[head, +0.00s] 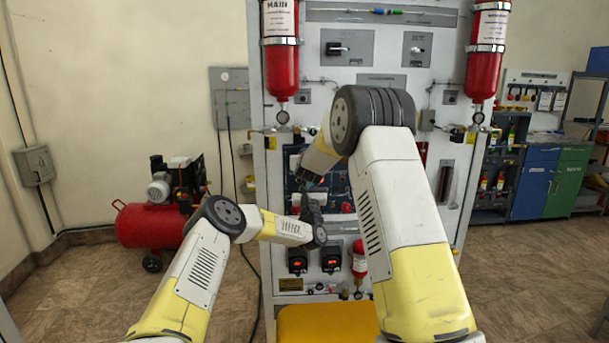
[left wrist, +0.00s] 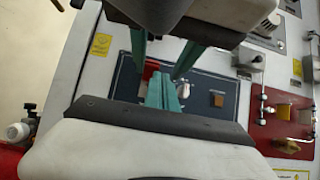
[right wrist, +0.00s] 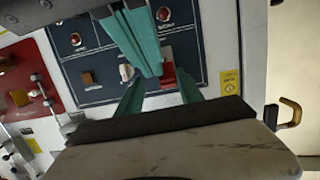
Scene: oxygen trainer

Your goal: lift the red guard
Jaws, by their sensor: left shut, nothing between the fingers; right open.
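The red guard (right wrist: 168,74) is on a dark blue switch panel, beside a pale knob in the right wrist view. It also shows in the left wrist view (left wrist: 151,69), partly covered by fingers; whether it is up or down I cannot tell. My left gripper (left wrist: 160,92) is shut and empty in front of the panel near the guard. My right gripper (right wrist: 161,82) is open, its two teal fingers apart and the guard seen between and beyond them. In the head view both grippers are close together at the panel, and my right arm hides the guard.
The blue panel (right wrist: 95,55) carries red lamps and an orange switch. A red panel (left wrist: 283,120) with valves is beside it. In the head view, red cylinders (head: 281,60) flank the white trainer, a yellow surface (head: 325,325) lies in front, and a red compressor (head: 150,224) stands left.

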